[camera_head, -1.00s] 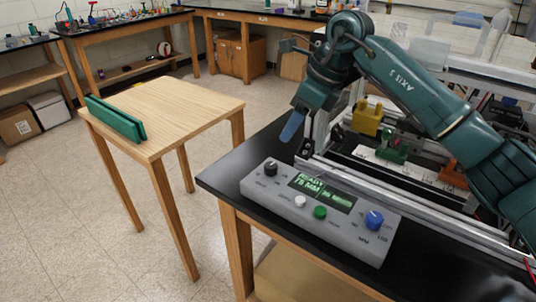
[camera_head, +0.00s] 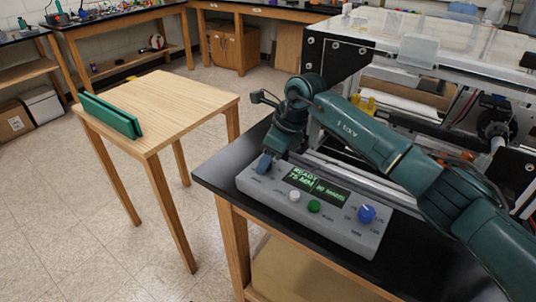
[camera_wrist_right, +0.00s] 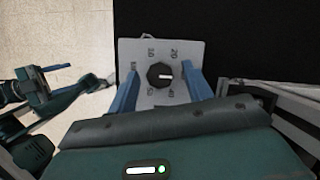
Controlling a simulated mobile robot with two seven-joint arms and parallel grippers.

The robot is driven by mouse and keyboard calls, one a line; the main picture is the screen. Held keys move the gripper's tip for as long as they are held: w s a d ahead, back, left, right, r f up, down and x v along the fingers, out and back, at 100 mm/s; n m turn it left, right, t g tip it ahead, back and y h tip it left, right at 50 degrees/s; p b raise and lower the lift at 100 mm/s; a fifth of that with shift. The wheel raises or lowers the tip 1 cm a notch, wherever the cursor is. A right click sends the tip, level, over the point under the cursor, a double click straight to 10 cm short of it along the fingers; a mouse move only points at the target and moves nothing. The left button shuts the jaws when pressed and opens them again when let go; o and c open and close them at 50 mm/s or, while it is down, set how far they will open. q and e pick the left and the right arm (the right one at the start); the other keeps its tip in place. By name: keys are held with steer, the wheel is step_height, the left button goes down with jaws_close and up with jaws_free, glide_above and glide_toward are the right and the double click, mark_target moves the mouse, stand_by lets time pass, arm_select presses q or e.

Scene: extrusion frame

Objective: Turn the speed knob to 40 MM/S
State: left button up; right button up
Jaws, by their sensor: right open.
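The grey control box (camera_head: 340,232) lies on the black bench top. It has a lit green display (camera_head: 318,186) with "READY" and "75 MM" on it. In the right wrist view the dark round knob (camera_wrist_right: 160,75) sits on a pale panel with number marks around it. Its white pointer line points right, between the 20 and 40 marks. My right gripper (camera_wrist_right: 160,72) is open, one blue finger on each side of the knob; contact is not clear. In the head view my right gripper (camera_head: 264,163) covers this knob at the box's left end.
The box also carries a white button (camera_head: 295,196), a green button (camera_head: 314,206) and a blue knob (camera_head: 366,213). The metal extrusion frame (camera_head: 340,60) stands right behind it. A wooden table (camera_head: 165,105) with a green block (camera_head: 108,115) stands left, with open floor between.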

arm_select(q)
steer(key=shift+f, duration=0.1)
arm_select(e)
steer(key=shift+c, duration=0.2)
steer(key=c, duration=0.9)
steer(key=shift+c, duration=0.2)
steer(key=shift+m, duration=0.4)
steer(key=m+t+b, duration=0.1)
steer(key=m, duration=0.1)
steer(key=m+h+b, duration=0.1)
steer(key=m+b, duration=0.1)
steer(key=shift+s+a+f+m+t, duration=0.1)
steer(key=shift+a+f+m+t, duration=0.05)
steer(key=shift+m+t, duration=0.25)
steer(key=m+h+b, duration=0.1)
steer(key=m+b, duration=0.1)
steer(key=m, duration=0.1)
steer(key=shift+t, duration=0.4)
steer(key=shift+a+m+h+b, duration=0.1)
steer(key=shift+m+h+b, duration=0.4)
steer(key=shift+m+b, duration=0.45)
arm_select(q)
steer(key=f, duration=0.2)
steer(key=d+f+n, duration=0.1)
steer(key=shift+w+f+t+h, duration=0.25)
steer(key=shift+f+t+h, duration=0.05)
arm_select(e)
steer(key=shift+s+m, duration=0.1)
steer(key=shift+m, duration=0.55)
